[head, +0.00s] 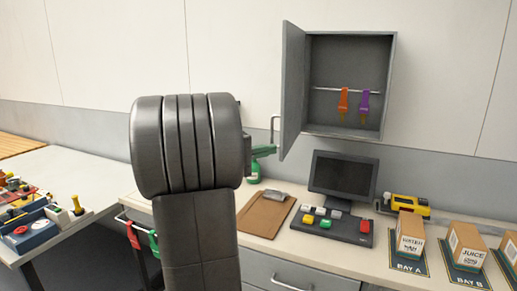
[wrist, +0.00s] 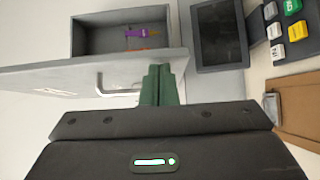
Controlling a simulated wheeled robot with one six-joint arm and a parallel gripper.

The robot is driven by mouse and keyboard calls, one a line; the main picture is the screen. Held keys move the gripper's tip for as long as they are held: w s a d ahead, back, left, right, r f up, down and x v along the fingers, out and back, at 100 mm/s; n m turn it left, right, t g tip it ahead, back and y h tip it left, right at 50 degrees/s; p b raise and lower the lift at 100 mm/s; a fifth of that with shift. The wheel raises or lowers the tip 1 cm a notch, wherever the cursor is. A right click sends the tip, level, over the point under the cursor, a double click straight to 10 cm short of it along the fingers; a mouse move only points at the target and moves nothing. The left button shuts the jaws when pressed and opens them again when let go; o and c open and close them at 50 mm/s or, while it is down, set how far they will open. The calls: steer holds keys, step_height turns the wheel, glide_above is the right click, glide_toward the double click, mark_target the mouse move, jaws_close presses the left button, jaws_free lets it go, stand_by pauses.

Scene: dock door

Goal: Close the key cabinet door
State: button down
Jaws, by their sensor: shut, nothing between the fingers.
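The grey key cabinet (head: 349,132) hangs on the wall, and its door (head: 292,90) stands wide open on the left side. An orange key tag (head: 343,99) and a purple key tag (head: 364,101) hang from a rail inside. The door's bar handle (head: 274,130) is on its outer face. My gripper (head: 264,151) has green fingers and is shut and empty, at the door's lower left, close to the handle. In the wrist view the shut fingers (wrist: 159,80) lie over the door (wrist: 120,68) beside the handle (wrist: 110,84). I cannot tell whether they touch the door.
Below the cabinet, a counter holds a monitor (head: 343,175), a button panel (head: 331,226), a clipboard (head: 266,214), a yellow device (head: 405,204) and cartons (head: 409,236) on bay mats. A green bottle (head: 254,173) stands behind my arm. The space before the cabinet opening looks clear.

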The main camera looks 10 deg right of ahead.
steer(key=shift+s+d, duration=0.1)
stand_by(0.3)
steer(key=s+d+n+t+y+b, duration=0.2)
steer(key=s+d+t+b, duration=0.1)
steer(key=d+b, duration=0.65)
steer(key=s+d+n+t+y+b, duration=0.1)
steer(key=s+d+n+t+b, duration=0.15)
steer(key=d+b, duration=0.7)
steer(key=w+d+n+t+y+p, duration=0.3)
steer(key=w+d+n+y+p, duration=0.1)
steer(key=d+p, duration=0.5)
steer(key=w+d+n+t+y+p, duration=0.4)
steer(key=w+d+y+p, duration=0.2)
steer(key=d+p, duration=0.4)
steer(key=w+d, duration=0.1)
steer(key=d, duration=0.2)
steer(key=shift+d+r+y, duration=0.2)
steer(key=shift+d+y, duration=0.1)
steer(key=shift+y, duration=0.1)
steer(key=shift+w+r, duration=0.1)
